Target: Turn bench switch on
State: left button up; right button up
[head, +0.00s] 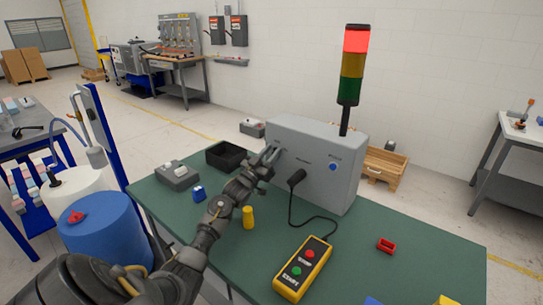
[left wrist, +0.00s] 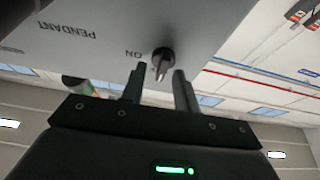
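The grey control box (head: 318,185) stands on the green bench (head: 185,225), with a stack light (head: 353,70) on top whose red section glows. In the left wrist view the black rotary switch (left wrist: 162,56) sits on the box's face, with "ON" printed beside it. In the head view my gripper hides the switch. My left gripper (head: 271,154) is at the upper left of the box's front face. In the left wrist view its two fingers (left wrist: 160,85) are apart, with the knob at their tips between them; contact is unclear. My right gripper is out of view.
A black cable runs from a plug (head: 296,177) on the box to a yellow pendant (head: 303,268) with red and green buttons. A black tray (head: 225,155), a grey switch block (head: 177,174), a yellow cylinder (head: 248,217) and a red part (head: 386,245) lie on the bench.

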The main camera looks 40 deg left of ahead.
pick_arm(q)
jog(key=shift+w, duration=0.1)
grip_shut()
